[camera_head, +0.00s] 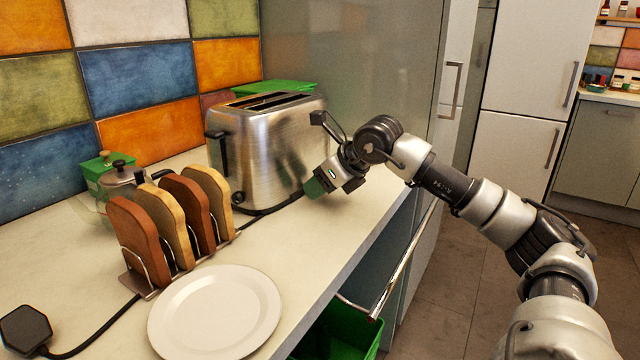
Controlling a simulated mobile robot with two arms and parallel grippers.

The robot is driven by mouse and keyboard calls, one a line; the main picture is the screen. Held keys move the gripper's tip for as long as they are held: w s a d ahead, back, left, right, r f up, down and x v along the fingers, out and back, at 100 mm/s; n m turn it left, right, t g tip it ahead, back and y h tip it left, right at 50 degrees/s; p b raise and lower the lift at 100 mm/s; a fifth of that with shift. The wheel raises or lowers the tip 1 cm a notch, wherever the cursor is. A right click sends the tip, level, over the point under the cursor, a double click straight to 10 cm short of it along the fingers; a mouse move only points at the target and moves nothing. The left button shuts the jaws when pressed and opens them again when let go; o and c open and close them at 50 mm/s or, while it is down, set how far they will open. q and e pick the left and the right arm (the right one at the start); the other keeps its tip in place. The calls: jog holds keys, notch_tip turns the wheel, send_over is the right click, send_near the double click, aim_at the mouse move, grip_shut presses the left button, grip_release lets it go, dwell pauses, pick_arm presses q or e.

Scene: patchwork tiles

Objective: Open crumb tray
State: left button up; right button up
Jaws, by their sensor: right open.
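A steel toaster (262,150) stands on the counter against the back panel. Its black lever (219,152) is on the near left end. I cannot make out the crumb tray; the toaster's lower right side is partly covered by my right gripper. My right gripper (318,152) is open at the toaster's right side, close to it. Whether it touches the toaster I cannot tell. No object shows between its fingers. My left gripper is not in view.
A toast rack (150,284) with several slices and a white plate (215,312) stand in front of the toaster. A black cord and plug (26,330) lie at the left. A metal rail (392,278) and a green bin (345,335) are below the counter edge.

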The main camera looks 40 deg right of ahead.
jog(key=shift+w+f, duration=0.15)
jog(key=shift+w, duration=0.05)
grip_shut()
dwell(0.3)
